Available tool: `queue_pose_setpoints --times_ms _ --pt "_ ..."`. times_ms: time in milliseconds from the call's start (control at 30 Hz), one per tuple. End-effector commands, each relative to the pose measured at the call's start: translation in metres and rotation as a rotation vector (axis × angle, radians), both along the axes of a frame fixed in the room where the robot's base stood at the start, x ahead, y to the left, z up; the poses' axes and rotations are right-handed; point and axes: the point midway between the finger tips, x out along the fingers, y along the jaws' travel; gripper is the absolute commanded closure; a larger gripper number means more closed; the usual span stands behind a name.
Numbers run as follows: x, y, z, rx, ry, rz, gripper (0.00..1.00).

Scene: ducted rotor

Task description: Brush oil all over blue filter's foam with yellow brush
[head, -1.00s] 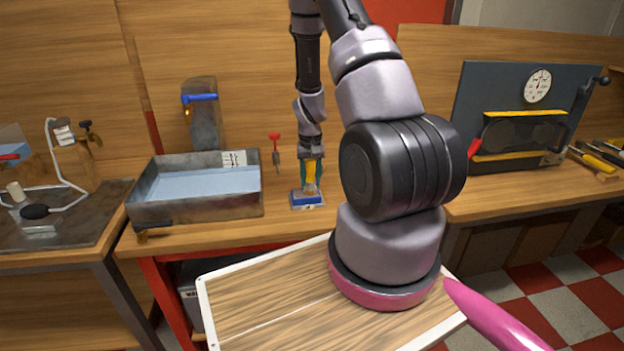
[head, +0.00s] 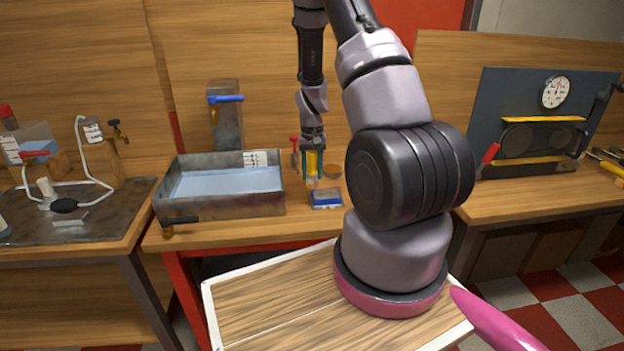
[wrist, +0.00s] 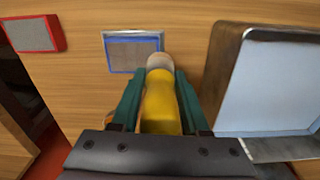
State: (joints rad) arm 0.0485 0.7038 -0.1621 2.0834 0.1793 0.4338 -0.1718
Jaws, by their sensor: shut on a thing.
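The blue filter (head: 326,199) lies flat on the middle bench in the head view. The wrist view shows its blue frame and grey foam face (wrist: 132,50). My gripper (head: 313,166) points down and is shut on the yellow brush (wrist: 160,104), which hangs with its pale bristle end downward. In the head view the bristles are just behind and left of the filter; in the wrist view they overlap the filter's lower right corner. I cannot tell whether they touch it. Oil on the foam cannot be made out.
A metal tray of bluish liquid (head: 165,203) stands left of the filter. A small orange-brown round thing (head: 332,171) sits behind it. A red-framed filter (wrist: 33,33) shows in the wrist view. A red-handled tool (head: 295,150) is behind the brush.

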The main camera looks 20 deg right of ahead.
Motion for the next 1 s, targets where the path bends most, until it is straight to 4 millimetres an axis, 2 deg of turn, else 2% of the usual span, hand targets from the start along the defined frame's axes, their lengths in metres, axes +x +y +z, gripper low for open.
queue_pose_setpoints --times_ms 500,1000 --pt "0.0 -0.005 0.044 -0.001 -0.002 -0.004 1.0" --pt "0.0 -0.005 0.046 0.0 0.0 -0.005 1.0"
